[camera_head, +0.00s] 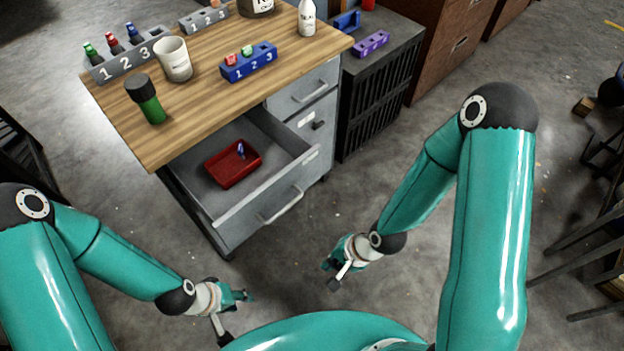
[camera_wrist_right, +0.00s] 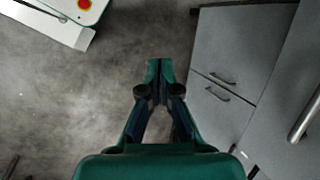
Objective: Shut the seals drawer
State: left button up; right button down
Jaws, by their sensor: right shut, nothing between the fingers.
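The open drawer (camera_head: 232,208) sticks out of the grey cabinet under the wooden worktop. Its front carries a bar handle (camera_head: 282,206) and a small label too small to read. A red tray (camera_head: 222,178) with a small blue item (camera_head: 240,150) lies inside. My left gripper (camera_head: 246,296) hangs in front of the drawer, low and apart from it; I cannot tell its opening. My right gripper (camera_head: 328,266) is right of the drawer front, apart from it and empty. In the right wrist view its fingers (camera_wrist_right: 154,82) are shut, and a bar handle (camera_wrist_right: 306,118) shows at the right.
Shut drawers (camera_head: 303,92) are beside the open one. The floor in front is clear.

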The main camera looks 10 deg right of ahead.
jog(key=w+d+r+m+t+b, duration=0.2)
jog(key=w+d+r+t+b, duration=0.4)
jog(key=w+r, duration=0.6)
jog(key=b, duration=0.4)
send_near(308, 178)
jog(key=shift+t, duration=0.3)
jog(key=x, duration=0.3)
jog(key=s+x, duration=0.1)
jog(key=x, duration=0.1)
jog(key=shift+w+a+f, duration=0.1)
jog(key=shift+a+f, duration=0.05)
jog(key=shift+f, duration=0.35)
jog(key=shift+w+a, duration=0.3)
jog(key=shift+w, duration=0.3)
jog(key=shift+d, duration=0.1)
